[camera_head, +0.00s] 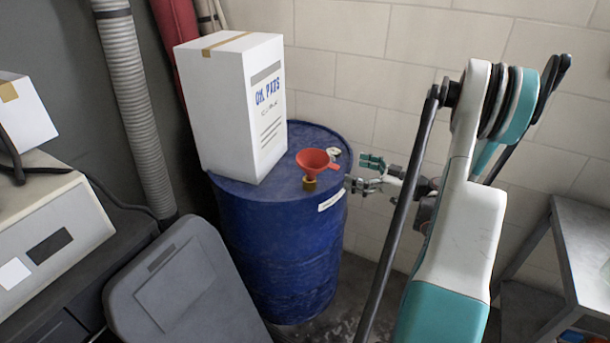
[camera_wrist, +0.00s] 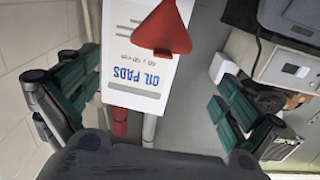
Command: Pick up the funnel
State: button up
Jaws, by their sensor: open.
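The red funnel (camera_head: 317,159) stands tilted on top of the blue drum (camera_head: 275,250), near its right edge, over a brass-coloured fitting (camera_head: 309,184). The funnel's lower end is hidden there. My gripper (camera_head: 362,173) is just right of the funnel at about drum-top height, apart from it in the head view. In the wrist view the funnel (camera_wrist: 166,25) shows at the top of the picture, between the lines of my two spread teal fingers. My gripper (camera_wrist: 152,88) is open with nothing between its fingers.
A white oil pads box (camera_head: 235,105) stands on the drum left of the funnel. A white cap (camera_head: 333,151) lies behind the funnel. A grey bin (camera_head: 180,285) is front left, a metal table (camera_head: 585,235) right. A tiled wall (camera_head: 345,60) is close behind.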

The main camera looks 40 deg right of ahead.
aim_at(336, 167)
jog(key=x, duration=0.2)
jog(key=b+x, duration=0.1)
jog(key=x, duration=0.3)
jog(key=shift+w+a+f+b, duration=0.15)
jog(key=shift+a+f+b, duration=0.1)
jog(key=shift+a+b, duration=0.05)
jog(key=shift+b+x, duration=1)
jog(key=shift+x, duration=2.1)
jog(key=shift+r, duration=0.2)
jog(key=c, duration=0.9)
